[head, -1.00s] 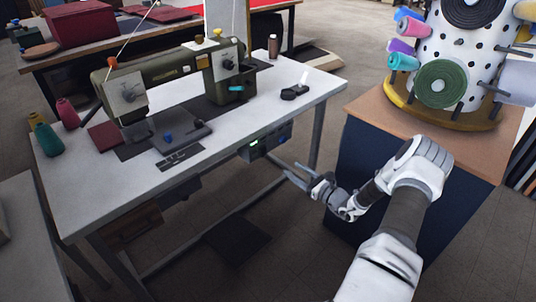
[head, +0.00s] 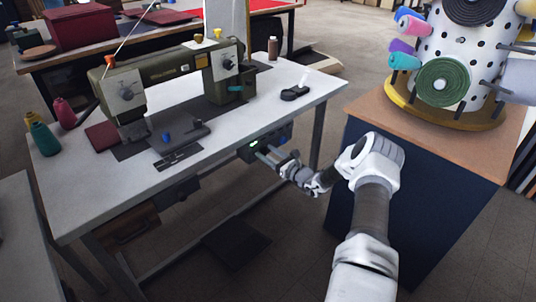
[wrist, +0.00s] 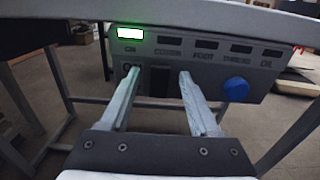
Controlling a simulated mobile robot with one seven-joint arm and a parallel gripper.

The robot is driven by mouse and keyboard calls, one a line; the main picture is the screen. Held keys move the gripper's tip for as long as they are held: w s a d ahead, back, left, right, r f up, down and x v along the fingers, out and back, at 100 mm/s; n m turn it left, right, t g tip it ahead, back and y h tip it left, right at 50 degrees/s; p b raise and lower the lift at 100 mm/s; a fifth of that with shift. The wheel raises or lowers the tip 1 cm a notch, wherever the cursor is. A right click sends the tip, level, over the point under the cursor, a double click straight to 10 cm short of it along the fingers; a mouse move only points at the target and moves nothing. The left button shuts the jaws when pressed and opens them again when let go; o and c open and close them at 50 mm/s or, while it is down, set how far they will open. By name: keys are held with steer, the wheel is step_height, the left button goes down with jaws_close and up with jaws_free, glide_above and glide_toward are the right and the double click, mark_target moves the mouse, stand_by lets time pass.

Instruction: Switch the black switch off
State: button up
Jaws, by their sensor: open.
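A grey control box (wrist: 205,65) hangs under the front edge of the sewing table; it also shows in the head view (head: 284,133). The black switch (wrist: 160,81) is on its face, below a lit green lamp (wrist: 130,33) and beside an "ON" label. My gripper (wrist: 159,74) is open, with one finger on each side of the switch as seen in the wrist view. I cannot tell whether the fingertips touch the panel. In the head view my gripper (head: 264,152) is at the box and hides part of it.
A blue round knob (wrist: 236,89) is on the box, right of my right finger. The white tabletop (head: 245,125) holds a green sewing machine (head: 165,75). A dark cabinet with a wooden top (head: 420,125) stands to the right, close to my arm. Table legs stand below.

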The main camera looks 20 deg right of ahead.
jaws_close()
steer(key=shift+f, duration=0.1)
steer(key=shift+f+t+b, duration=0.3)
steer(key=shift+f+b, duration=0.15)
steer(key=shift+b, duration=0.6)
steer(key=shift+s+f+t+y+b, duration=0.1)
steer(key=shift+t+y+b, duration=0.3)
steer(key=shift+b, duration=0.5)
steer(key=shift+t+b, duration=0.35)
steer(key=shift+t, duration=0.05)
steer(key=shift+r, duration=0.2)
